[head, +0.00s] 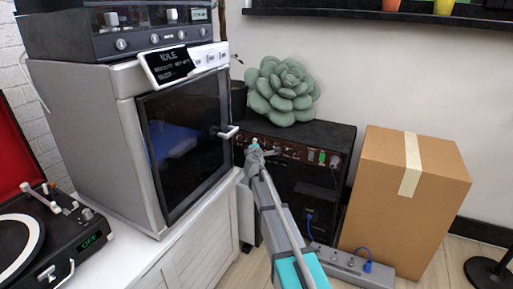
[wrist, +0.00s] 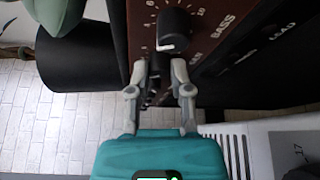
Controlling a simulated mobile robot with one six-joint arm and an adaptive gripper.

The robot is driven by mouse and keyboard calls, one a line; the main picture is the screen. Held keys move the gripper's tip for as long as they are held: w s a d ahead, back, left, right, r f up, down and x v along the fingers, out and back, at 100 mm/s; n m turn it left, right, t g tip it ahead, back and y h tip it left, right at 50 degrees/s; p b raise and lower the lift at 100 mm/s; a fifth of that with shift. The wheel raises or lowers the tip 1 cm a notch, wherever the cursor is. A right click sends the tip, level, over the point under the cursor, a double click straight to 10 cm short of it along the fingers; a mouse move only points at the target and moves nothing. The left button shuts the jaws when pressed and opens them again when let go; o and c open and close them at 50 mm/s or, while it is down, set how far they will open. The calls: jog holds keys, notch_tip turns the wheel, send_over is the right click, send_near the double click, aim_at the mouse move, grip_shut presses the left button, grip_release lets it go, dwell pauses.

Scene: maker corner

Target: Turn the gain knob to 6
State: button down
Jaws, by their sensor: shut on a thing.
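The black amp (head: 318,190) stands against the wall, with a brown control panel (head: 290,150) along its top front. In the wrist view the panel (wrist: 140,18) carries a black knob (wrist: 173,28) with a pale pointer line, beside the word BASS. Below it, my gripper (wrist: 159,70) has its two grey fingers on either side of a dark knob (wrist: 155,84), shut on it. A partly hidden label ending in "IN" is beside this knob, so it appears to be the gain knob. Its pointer and scale are hidden. In the head view my gripper (head: 256,152) reaches the panel's left end.
A green succulent (head: 283,90) sits on the amp. A white-framed cabinet with a dark glass door (head: 185,140) and protruding handle (head: 228,132) is close on the left. A cardboard box (head: 405,200) and a power strip (head: 350,264) stand right of the amp.

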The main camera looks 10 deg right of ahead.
jog(key=shift+s+d+f+m+t+b, duration=0.15)
jog(key=shift+m+t+b, duration=0.25)
jog(key=shift+m+b, duration=0.4)
jog(key=shift+m+t+b, duration=0.3)
jog(key=shift+m, duration=0.5)
jog(key=c, duration=0.5)
grip_release()
jog(key=shift+c, duration=0.2)
